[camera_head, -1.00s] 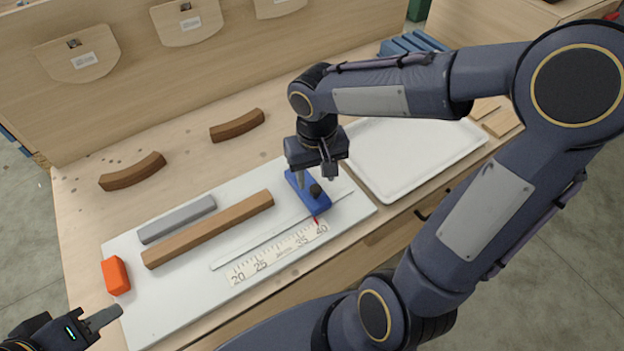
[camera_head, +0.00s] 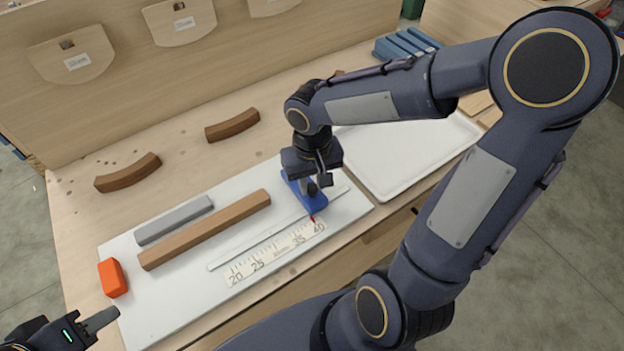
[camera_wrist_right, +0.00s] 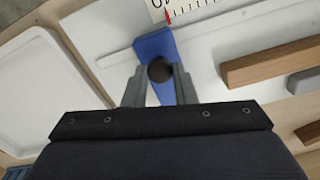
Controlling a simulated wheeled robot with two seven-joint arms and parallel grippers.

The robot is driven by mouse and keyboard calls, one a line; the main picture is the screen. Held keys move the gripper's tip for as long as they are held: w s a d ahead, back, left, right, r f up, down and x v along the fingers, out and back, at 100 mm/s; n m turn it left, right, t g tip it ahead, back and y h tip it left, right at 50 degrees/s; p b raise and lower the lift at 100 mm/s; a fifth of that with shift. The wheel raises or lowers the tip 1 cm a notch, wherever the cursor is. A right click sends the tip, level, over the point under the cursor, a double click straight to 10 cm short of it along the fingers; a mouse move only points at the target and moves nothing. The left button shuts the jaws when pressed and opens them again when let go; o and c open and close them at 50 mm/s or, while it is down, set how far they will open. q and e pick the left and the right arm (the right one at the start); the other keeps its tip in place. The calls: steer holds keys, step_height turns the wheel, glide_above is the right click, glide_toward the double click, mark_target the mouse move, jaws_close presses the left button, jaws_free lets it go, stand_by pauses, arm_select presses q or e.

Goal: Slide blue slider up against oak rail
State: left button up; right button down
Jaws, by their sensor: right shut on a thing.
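The blue slider (camera_head: 311,202) sits on the white board (camera_head: 180,306) at the right end of a thin pale track, its red pointer near the 40 mark of the printed scale (camera_head: 275,252). My right gripper (camera_head: 308,186) is over it, shut on its dark round knob (camera_wrist_right: 160,69). The right wrist view shows the fingers on both sides of the knob and the blue slider (camera_wrist_right: 154,45) beneath. The oak rail (camera_head: 205,229) lies on the board to the left of the slider, with a clear gap between them. My left gripper (camera_head: 100,319) is at the lower left, away from the board's parts; its jaw opening is unclear.
A grey bar (camera_head: 174,220) lies behind the oak rail. An orange block (camera_head: 112,278) sits at the board's left edge. Two curved brown pieces (camera_head: 128,172) lie behind the board. A white tray (camera_head: 405,150) stands to the right, and blue racks (camera_head: 408,44) at the back.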

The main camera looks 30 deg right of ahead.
steer(key=a+b, duration=0.1)
steer(key=a, duration=0.2)
steer(key=a+b, duration=0.1)
steer(key=a, duration=0.2)
steer(key=a+b, duration=0.1)
steer(key=a, duration=0.2)
steer(key=shift+s+a, duration=0.15)
steer(key=shift+s, duration=0.2)
steer(key=shift+a, duration=0.35)
steer(key=c, duration=1.2)
jaws_free()
step_height(320, 180, up, 8)
steer(key=shift+f, duration=0.1)
